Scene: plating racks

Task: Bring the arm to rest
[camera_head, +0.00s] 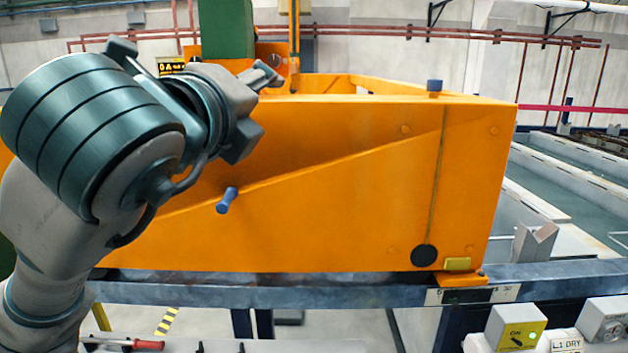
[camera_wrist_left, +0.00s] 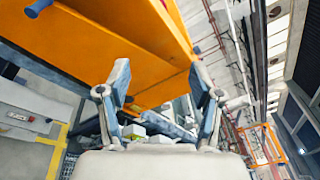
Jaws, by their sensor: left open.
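My left arm comes in from the left in the head view, raised in front of a large orange box-like rack (camera_head: 350,200). My left gripper (camera_head: 262,110) is partly hidden behind its own wrist, in front of the rack's upper left face. In the left wrist view the two fingers of my left gripper (camera_wrist_left: 162,90) stand apart with nothing between them. The orange rack (camera_wrist_left: 110,45) shows beyond and above the fingers there. My right gripper is in neither view.
A blue-grey rail (camera_head: 360,294) runs under the orange rack. A blue peg (camera_head: 227,200) sticks out of its face. A red-handled tool (camera_head: 148,345) and control boxes (camera_head: 514,328) are at the bottom. Long tanks (camera_head: 570,180) lie at the right.

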